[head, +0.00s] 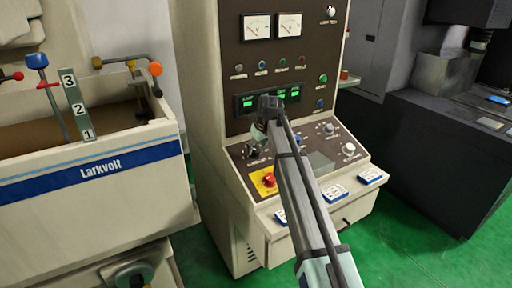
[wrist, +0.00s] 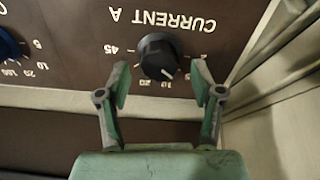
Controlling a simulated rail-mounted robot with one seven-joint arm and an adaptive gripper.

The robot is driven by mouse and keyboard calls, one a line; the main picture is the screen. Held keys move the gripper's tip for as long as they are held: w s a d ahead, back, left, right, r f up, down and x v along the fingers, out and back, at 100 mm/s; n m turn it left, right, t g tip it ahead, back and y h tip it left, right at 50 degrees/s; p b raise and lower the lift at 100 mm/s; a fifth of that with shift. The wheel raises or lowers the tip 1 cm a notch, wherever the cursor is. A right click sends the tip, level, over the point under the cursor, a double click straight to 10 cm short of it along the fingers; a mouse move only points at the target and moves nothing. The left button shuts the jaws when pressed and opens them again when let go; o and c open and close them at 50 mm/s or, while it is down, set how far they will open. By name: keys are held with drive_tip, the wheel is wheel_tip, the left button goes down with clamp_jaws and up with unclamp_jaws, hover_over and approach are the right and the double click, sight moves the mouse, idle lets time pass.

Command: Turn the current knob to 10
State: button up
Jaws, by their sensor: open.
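The current knob (wrist: 158,55) is black and round with a white pointer line, under the upside-down label "CURRENT A" in the wrist view. Its pointer is toward the lower right of the picture; the small scale numbers around it are partly hard to read. My gripper (wrist: 160,72) is open, one green finger on each side of the knob's lower part, with visible gaps and nothing held. In the head view my gripper (head: 259,134) is over the left part of the sloped control panel (head: 314,145), and my arm hides part of that panel.
A blue knob (wrist: 10,45) is left of the current knob in the wrist view. In the head view a red stop button (head: 269,180) on yellow lies below my gripper, with other knobs (head: 348,149) at right. The tank (head: 90,180) marked Larkvolt is at left.

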drive_tip(key=shift+x, duration=0.95)
drive_tip(key=c, duration=1.1)
drive_tip(key=shift+c, duration=0.2)
drive_tip(key=shift+m, duration=0.4)
drive_tip(key=m, duration=0.2)
drive_tip(key=shift+d+m+b, duration=0.1)
drive_tip(key=shift+m+b, duration=0.2)
drive_tip(key=shift+b, duration=0.05)
drive_tip(key=shift+m, duration=1.8)
